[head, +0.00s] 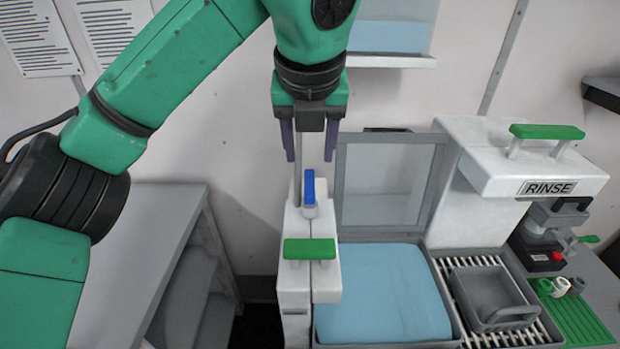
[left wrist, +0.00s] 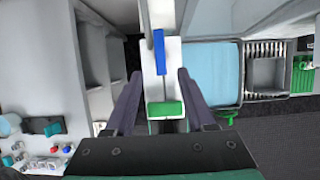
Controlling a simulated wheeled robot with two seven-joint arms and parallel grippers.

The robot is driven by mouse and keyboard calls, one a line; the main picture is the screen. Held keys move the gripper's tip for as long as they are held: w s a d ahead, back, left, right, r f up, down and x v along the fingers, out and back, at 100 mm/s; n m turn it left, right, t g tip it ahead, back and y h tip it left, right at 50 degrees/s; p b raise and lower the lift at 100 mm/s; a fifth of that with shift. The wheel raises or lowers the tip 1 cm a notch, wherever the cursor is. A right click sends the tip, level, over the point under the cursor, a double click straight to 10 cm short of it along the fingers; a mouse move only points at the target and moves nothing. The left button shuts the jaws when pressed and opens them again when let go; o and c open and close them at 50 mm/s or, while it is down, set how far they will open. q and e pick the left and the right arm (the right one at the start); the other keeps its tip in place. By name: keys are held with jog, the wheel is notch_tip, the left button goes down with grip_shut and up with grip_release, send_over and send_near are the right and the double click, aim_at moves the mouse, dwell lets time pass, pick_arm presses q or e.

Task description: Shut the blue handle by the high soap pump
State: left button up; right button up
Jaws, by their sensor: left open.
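The blue handle (head: 309,187) sits on top of a narrow white unit (head: 294,222), behind a green handle (head: 309,250). The blue handle runs roughly front to back. My left gripper (head: 310,148) points down with its two dark fingers apart and nothing between them. In the head view it appears above and behind the blue handle. In the left wrist view the blue handle (left wrist: 159,52) lies beyond the fingertips, in line with the gap between them. I see no contact. I cannot tell which part is the soap pump. My right gripper is not in view.
A basin of light blue liquid (head: 380,295) with a raised clear lid (head: 385,180) stands right of the white unit. Further right are a RINSE machine (head: 545,185) and a rack with a grey basket (head: 490,297). A grey shelf unit (head: 150,230) stands left.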

aim_at(309, 183)
pick_arm(q)
jog(key=p+x, duration=0.1)
jog(key=x, duration=0.7)
jog(key=shift+p, duration=0.35)
jog(key=shift+w+f, duration=0.25)
jog(key=shift+f, duration=0.3)
grip_shut()
